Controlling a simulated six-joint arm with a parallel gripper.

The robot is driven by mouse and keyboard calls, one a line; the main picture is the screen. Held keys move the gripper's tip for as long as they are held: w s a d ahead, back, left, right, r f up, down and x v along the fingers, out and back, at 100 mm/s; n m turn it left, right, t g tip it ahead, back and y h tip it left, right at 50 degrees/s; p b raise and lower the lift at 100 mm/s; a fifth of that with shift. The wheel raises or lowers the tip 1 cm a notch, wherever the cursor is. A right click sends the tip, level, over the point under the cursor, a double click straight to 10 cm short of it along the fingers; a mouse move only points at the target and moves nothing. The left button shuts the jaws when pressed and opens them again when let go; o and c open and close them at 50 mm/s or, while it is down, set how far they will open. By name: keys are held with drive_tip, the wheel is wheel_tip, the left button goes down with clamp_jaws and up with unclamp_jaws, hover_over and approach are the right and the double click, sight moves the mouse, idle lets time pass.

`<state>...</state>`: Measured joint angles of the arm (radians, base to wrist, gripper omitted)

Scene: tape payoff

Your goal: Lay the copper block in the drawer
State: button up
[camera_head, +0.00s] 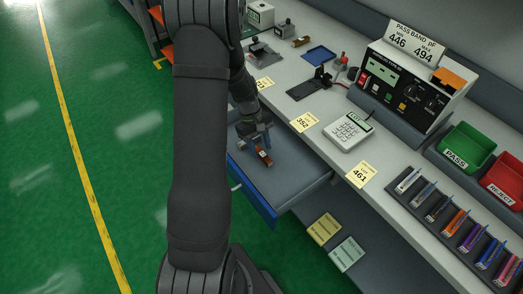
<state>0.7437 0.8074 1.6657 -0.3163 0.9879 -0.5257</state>
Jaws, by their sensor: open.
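The drawer (289,187) is pulled open below the bench, its blue front facing the green floor. A small copper-brown block (265,157) with a pale mark shows over the drawer's grey floor. It looks to be lying in the drawer, but I cannot tell for sure whether it touches the bottom. My gripper (261,144) is open, over the drawer, right at the block's far end. The fingertips are small and dark, and whether they still touch the block cannot be told. My arm hides the left part of the drawer.
The bench holds a calculator-like device (349,131), a meter (405,85), a green PASS bin (464,150), a red REJECT bin (505,182) and a rack of coloured parts (455,222). Another small brown piece (301,42) lies at the back. The drawer's right part is clear.

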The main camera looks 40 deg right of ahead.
drive_tip(key=v, duration=1)
drive_tip(key=shift+s, duration=0.1)
drive_tip(key=x, duration=1.1)
drive_tip(key=shift+s+f, duration=0.1)
drive_tip(key=shift+f, duration=0.3)
drive_tip(key=shift+r, duration=1.8)
